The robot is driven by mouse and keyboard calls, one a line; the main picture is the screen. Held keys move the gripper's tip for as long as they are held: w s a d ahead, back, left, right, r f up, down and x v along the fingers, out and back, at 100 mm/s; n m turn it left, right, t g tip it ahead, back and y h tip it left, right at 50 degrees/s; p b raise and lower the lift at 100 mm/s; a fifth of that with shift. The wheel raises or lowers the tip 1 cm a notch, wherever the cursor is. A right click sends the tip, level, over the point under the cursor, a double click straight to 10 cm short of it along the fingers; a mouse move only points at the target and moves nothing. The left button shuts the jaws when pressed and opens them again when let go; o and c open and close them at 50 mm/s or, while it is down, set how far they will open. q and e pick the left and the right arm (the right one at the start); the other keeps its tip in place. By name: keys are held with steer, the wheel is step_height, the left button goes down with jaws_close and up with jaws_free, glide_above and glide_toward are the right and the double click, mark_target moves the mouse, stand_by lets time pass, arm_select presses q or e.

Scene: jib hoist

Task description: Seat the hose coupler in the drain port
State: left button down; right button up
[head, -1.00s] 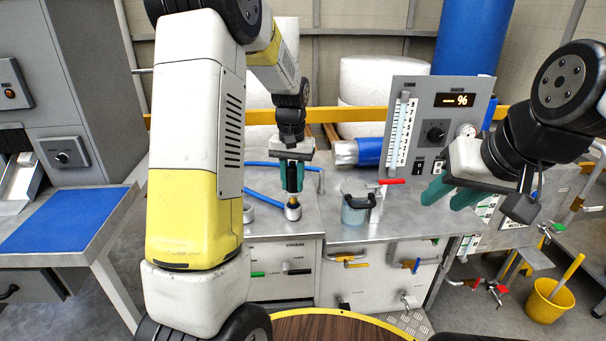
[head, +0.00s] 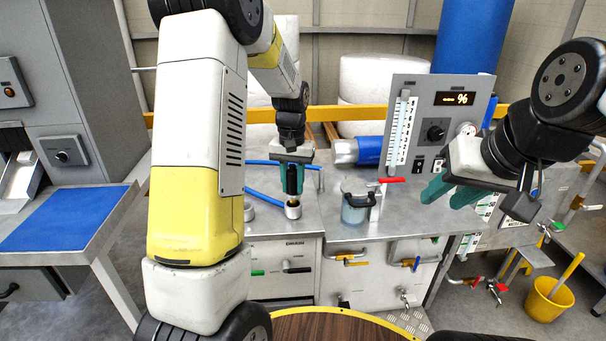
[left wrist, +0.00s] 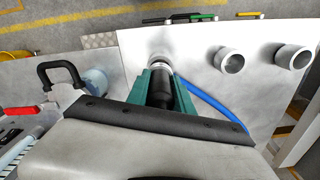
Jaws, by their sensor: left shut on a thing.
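My left gripper (head: 292,192) is shut on the black hose coupler (head: 292,178), held upright over the bench. Directly below it stands a short metal port (head: 293,211) on the bench top, above the front panel's label. A brass-coloured end shows at the port's mouth; I cannot tell how deep it sits. In the left wrist view the coupler (left wrist: 163,88) lies between the green fingers, in line with the port (left wrist: 159,61), whose rim is partly hidden. My right gripper (head: 440,197) is open and empty, right of the bench jug.
A blue hose (head: 264,197) lies on the bench beside the port. Two more metal ports (left wrist: 229,61) stand in a row with it. A clear jug with a black handle (head: 356,207), a red-handled valve (head: 391,181) and the gauge panel (head: 425,125) stand to the right.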

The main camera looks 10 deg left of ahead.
mark_target(292, 167)
arm_select(q)
steer(key=shift+f, duration=1.2)
steer(key=c, duration=1)
jaws_free()
steer(key=shift+c, duration=0.2)
step_height(292, 167, up, 8)
steer(key=shift+f, duration=0.2)
steer(key=shift+r, duration=0.1)
